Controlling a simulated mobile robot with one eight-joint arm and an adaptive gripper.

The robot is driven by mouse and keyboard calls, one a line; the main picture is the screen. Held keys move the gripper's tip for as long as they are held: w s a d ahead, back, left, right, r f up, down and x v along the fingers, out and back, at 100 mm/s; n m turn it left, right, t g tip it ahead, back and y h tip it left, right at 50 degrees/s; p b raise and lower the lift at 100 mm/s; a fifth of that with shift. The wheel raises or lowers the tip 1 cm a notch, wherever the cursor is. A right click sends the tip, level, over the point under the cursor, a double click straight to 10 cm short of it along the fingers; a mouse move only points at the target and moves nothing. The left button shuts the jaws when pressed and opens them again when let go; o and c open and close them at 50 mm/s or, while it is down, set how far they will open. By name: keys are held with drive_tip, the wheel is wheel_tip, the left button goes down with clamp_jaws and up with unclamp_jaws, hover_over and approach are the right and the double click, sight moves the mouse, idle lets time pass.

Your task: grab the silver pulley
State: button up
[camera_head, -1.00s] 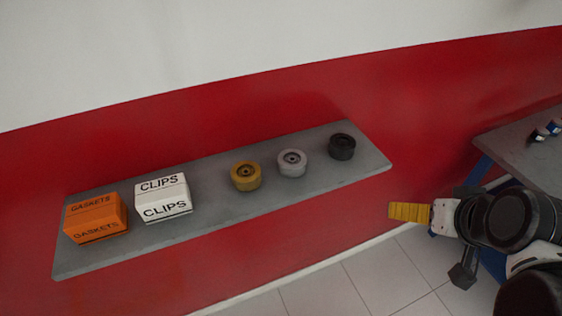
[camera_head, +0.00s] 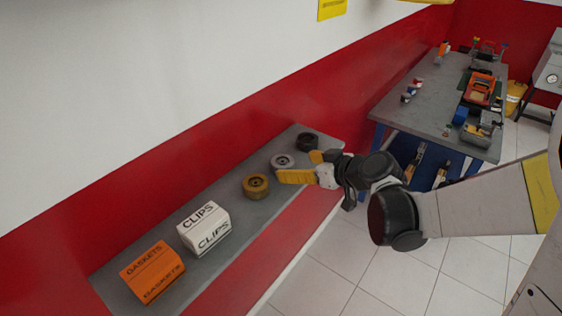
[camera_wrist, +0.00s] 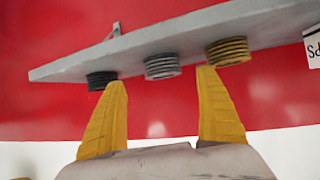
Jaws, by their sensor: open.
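The silver pulley (camera_head: 281,161) sits on the grey wall shelf (camera_head: 223,257), between the gold pulley (camera_head: 256,185) and the black pulley (camera_head: 307,142). My gripper (camera_head: 297,166) is open, its yellow fingers pointing at the shelf, close to the silver pulley. In the wrist view, which looks upside down, the silver pulley (camera_wrist: 162,67) shows in the gap beyond the two fingertips (camera_wrist: 160,76). The black pulley (camera_wrist: 101,81) is near the left finger and the gold pulley (camera_wrist: 228,52) near the right one. Nothing is between the fingers; contact cannot be told.
A white CLIPS box (camera_head: 204,229) and an orange GASKETS box (camera_head: 153,272) stand on the shelf's near end. A red and white wall runs behind it. A workbench (camera_head: 425,108) with tools and parts stands to the right, with tiled floor (camera_head: 330,270) in front.

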sight(287, 164)
drive_tip(key=b+x, duration=0.1)
drive_tip(key=x, duration=0.6)
drive_tip(key=shift+s+a+r+b, duration=0.1)
drive_tip(key=shift+s+a+b, duration=0.05)
drive_tip(key=shift+b, duration=0.2)
drive_tip(key=shift+s+r, duration=0.1)
drive_tip(key=shift+c, duration=1.3)
drive_tip(key=c, duration=1.2)
drive_tip(key=shift+c, duration=0.2)
drive_tip(key=shift+r, duration=0.1)
